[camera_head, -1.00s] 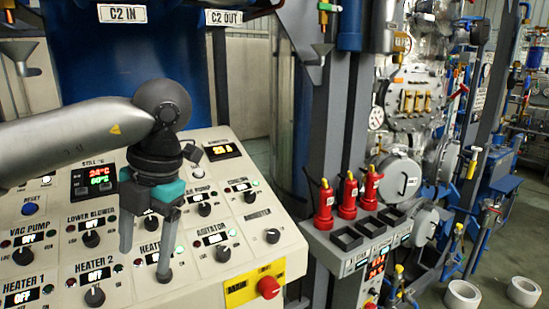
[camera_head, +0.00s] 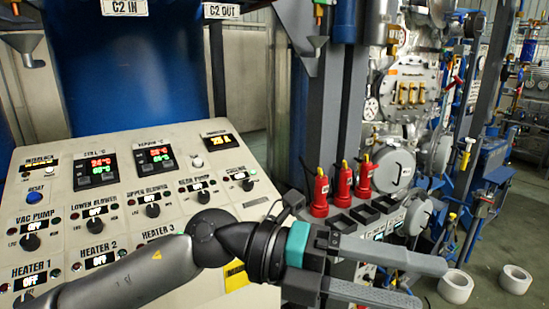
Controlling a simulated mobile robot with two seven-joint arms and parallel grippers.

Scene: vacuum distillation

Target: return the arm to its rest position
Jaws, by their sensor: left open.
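My left arm (camera_head: 150,270) comes in from the lower left across the front of the control panel (camera_head: 105,140). My left gripper (camera_head: 400,280) is open and empty, its two grey fingers spread apart and pointing right. It is in front of the red-bottle rack and the panel's right edge. The arm hides the lower right of the panel, including the agitator knob and the red stop button. My right gripper is not in the view.
Several red bottles (camera_head: 342,186) stand in a rack beside empty square slots (camera_head: 363,215). A blue column (camera_head: 130,70) rises behind the panel. Two white rolls (camera_head: 456,287) lie on the floor at right. Pipework and steel vessels (camera_head: 405,95) fill the back right.

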